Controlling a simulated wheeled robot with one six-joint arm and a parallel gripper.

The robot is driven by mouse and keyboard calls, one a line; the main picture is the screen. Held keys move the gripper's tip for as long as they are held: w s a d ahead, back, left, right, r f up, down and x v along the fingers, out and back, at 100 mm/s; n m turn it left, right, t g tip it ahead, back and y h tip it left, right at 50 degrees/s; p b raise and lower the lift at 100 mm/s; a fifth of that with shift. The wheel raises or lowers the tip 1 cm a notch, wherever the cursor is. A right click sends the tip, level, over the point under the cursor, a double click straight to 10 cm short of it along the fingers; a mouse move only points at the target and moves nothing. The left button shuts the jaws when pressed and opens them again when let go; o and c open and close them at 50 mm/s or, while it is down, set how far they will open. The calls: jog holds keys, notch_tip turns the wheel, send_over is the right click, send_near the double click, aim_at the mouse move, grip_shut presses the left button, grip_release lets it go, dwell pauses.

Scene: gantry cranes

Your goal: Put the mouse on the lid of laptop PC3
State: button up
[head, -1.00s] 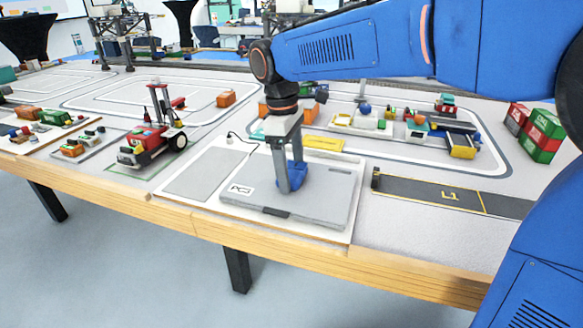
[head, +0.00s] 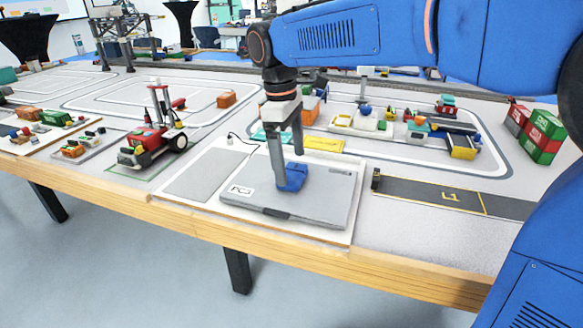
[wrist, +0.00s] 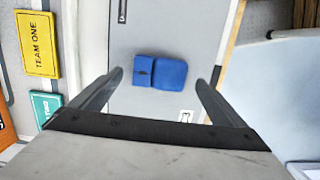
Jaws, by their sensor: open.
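The blue mouse (head: 292,177) rests on the closed grey lid of laptop PC3 (head: 325,200), near the middle of the lid. The mouse also shows in the wrist view (wrist: 160,72), lying free on the lid (wrist: 185,25). My gripper (head: 289,170) is open and empty above and just behind the mouse. In the wrist view the two fingers (wrist: 158,88) stand wide apart, one to each side of the mouse and clear of it.
The laptop lies on a white board (head: 180,203) beside a grey pad (head: 193,175), near the wooden table edge. A yellow sign (head: 324,144) lies behind it. A toy reach stacker (head: 150,140) stands left. The L1 lane (head: 430,193) is at right.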

notch_tip(320, 180, up, 9)
jog(key=a, duration=0.1)
jog(key=shift+w, duration=0.2)
jog(key=shift+f, duration=0.1)
